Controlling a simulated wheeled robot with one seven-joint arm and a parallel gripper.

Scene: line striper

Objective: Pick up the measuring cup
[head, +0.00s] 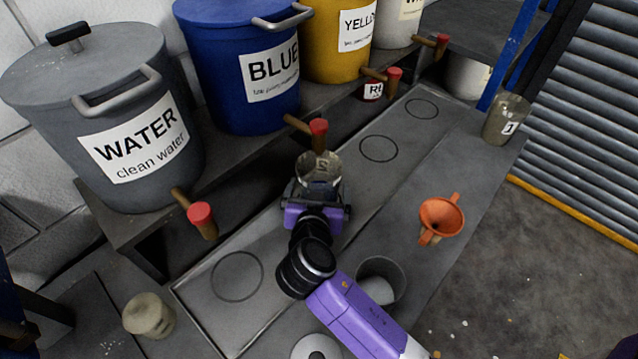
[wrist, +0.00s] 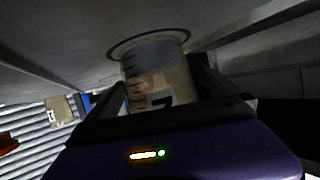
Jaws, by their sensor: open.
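The measuring cup (head: 319,169) is clear with printed marks and stands upright on the bench, by the tap of the blue BLUE drum. It also shows in the wrist view (wrist: 158,75), where its graduation lines and part of a dark label are visible. My gripper (head: 318,188) is open, with a finger on each side of the cup in the wrist view (wrist: 160,90). I cannot tell whether the fingers touch it. The cup's lower part is hidden behind my gripper in the head view.
The red-ended BLUE tap (head: 318,128) hangs close above the cup. An orange funnel (head: 441,217) and a grey container (head: 382,280) stand on the bench to the right. Another cup (head: 505,119) is at the far right end. The WATER drum (head: 105,115) stands left.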

